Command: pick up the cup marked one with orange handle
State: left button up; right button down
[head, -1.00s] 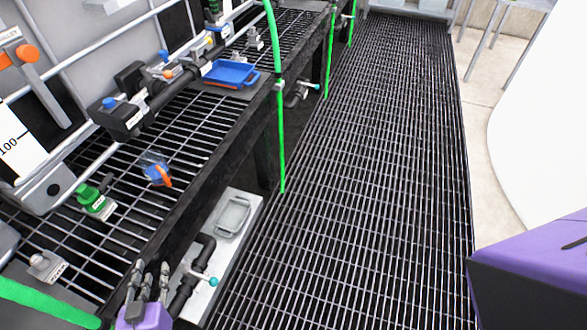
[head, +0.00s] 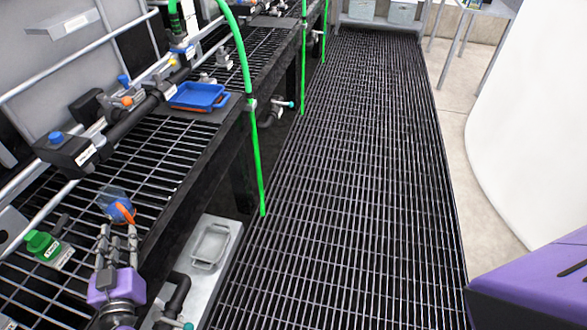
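A small clear cup with blue in it and an orange handle (head: 122,213) sits on the black grated shelf (head: 167,178) at the left. Any marking on it is too small to read. My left gripper (head: 118,230), purple with grey fingers, is just in front of the cup in the picture. Its fingers look spread apart with nothing held between them, and their tips overlap the cup's near edge in the view. I cannot tell whether they touch it. My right gripper is not in view.
A green-topped item (head: 42,243) stands left of my gripper. A black pipe (head: 130,108) with valves runs behind the cup. A blue tray (head: 198,96) lies farther back. A green hose (head: 257,160) hangs at the shelf edge. The grated floor (head: 350,180) is clear.

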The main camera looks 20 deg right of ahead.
aim_at(126, 216)
pick_arm(q)
jog(key=w, duration=0.2)
jog(key=w+d, duration=0.1)
jog(key=w, duration=0.2)
jog(key=shift+w+f, duration=0.15)
jog(key=shift+c, duration=0.5)
grip_shut()
